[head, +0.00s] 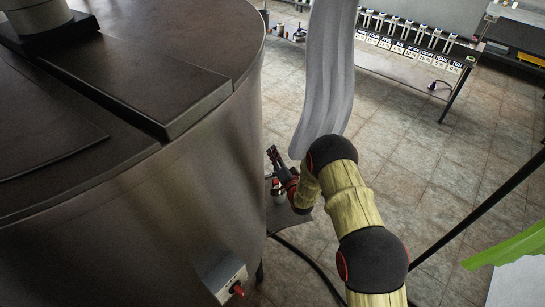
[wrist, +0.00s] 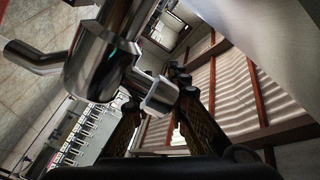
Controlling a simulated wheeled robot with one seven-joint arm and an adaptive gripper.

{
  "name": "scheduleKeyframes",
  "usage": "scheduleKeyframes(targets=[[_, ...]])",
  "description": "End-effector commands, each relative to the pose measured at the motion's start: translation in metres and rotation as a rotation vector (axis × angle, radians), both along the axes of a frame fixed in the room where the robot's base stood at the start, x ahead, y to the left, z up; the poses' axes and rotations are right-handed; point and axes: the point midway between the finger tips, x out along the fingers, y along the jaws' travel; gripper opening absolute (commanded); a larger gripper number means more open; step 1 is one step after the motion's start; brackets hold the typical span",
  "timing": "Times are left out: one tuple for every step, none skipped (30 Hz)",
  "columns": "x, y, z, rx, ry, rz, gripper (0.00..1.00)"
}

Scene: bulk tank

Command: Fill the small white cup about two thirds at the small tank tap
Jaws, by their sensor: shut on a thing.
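The big steel tank (head: 200,170) fills the left of the head view. My gripper (head: 281,168) is low beside the tank's right wall, partly behind my own arm. In the wrist view, a shiny steel tap (wrist: 95,62) has a bent pipe reaching left and a short stub between my fingers. My gripper (wrist: 160,98) is shut on that steel stub, which looks like the tap's handle. A small pale and red shape (head: 277,187) shows under my gripper, too small to make out. I cannot pick out the white cup in either view.
A grey box with a red knob (head: 228,279) is on the tank's lower wall. A dark hose (head: 310,262) runs over the tiled floor. A rack with numbered labels (head: 412,50) stands at the back. A pale hanging sheet (head: 328,75) is behind my arm. Floor is clear right of centre.

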Motion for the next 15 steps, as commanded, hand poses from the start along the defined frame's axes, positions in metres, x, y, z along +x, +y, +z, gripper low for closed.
scheduleKeyframes(targets=[[0.000, 0.000, -0.002, 0.000, -0.002, -0.032, 0.00], [0.000, -0.002, -0.002, 0.000, -0.003, -0.053, 0.00], [0.000, -0.004, -0.002, 0.000, -0.002, -0.081, 0.00], [0.000, -0.005, -0.002, 0.000, -0.002, -0.099, 0.00], [0.000, -0.006, -0.002, 0.000, -0.002, -0.118, 0.00], [0.001, -0.008, -0.001, -0.001, -0.003, -0.140, 0.00], [0.001, -0.009, -0.001, -0.001, -0.003, -0.154, 0.00], [0.000, -0.010, -0.001, 0.000, -0.001, -0.167, 0.00], [0.000, -0.012, -0.002, -0.001, 0.000, -0.181, 0.00], [0.000, -0.012, -0.001, -0.001, -0.001, -0.189, 0.00], [0.000, -0.013, -0.001, -0.001, -0.001, -0.196, 0.00], [0.000, -0.014, 0.000, -0.001, 0.000, -0.203, 0.00], [0.000, -0.014, 0.000, -0.001, 0.000, -0.206, 0.00], [0.000, -0.014, 0.000, -0.001, 0.000, -0.207, 0.00], [0.000, -0.015, 0.000, -0.001, 0.000, -0.209, 0.00]])
